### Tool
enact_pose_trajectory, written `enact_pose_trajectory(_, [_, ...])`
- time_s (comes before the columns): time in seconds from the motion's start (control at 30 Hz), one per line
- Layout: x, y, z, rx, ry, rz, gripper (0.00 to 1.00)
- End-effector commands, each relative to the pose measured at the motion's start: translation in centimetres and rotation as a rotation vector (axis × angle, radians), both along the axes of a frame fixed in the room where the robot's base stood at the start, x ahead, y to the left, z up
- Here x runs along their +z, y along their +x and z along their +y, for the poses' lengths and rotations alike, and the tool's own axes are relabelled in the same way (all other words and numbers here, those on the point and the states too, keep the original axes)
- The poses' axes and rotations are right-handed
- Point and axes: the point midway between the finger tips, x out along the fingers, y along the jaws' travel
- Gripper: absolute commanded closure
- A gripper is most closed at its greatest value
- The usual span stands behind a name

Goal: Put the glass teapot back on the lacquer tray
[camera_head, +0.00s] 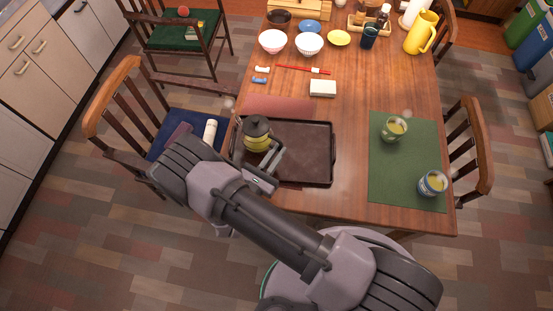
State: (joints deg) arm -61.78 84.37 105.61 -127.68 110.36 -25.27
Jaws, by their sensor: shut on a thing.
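The glass teapot (257,142), with a dark lid and yellow-green tea inside, is upright over the left end of the dark lacquer tray (310,157). I cannot tell whether its base touches the tray or is a little above it. My gripper (270,157) is at the teapot's near right side, shut on it. My arm comes in from the lower right and hides the tray's near left corner. The rest of the tray is bare.
A green mat (405,165) to the right bears a cup of tea (394,128) and a blue-and-white cup (432,183). A reddish cloth (278,106) lies behind the tray, with a white box (322,88) beyond. Several bowls and a yellow pitcher (421,32) stand at the back.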

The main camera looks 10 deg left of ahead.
Motion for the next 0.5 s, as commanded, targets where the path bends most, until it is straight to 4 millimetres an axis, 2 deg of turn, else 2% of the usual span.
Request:
enact_pose_trajectory(0.1, [-2.9, 0.0, 0.0, 0.0, 0.0, 0.0, 1.0])
enact_pose_trajectory(0.17, [-3.8, 0.0, 0.0, 0.0, 0.001, 0.0, 1.0])
enact_pose_trajectory(0.5, [-3.9, 0.0, 0.0, 0.0, 0.002, -0.001, 1.0])
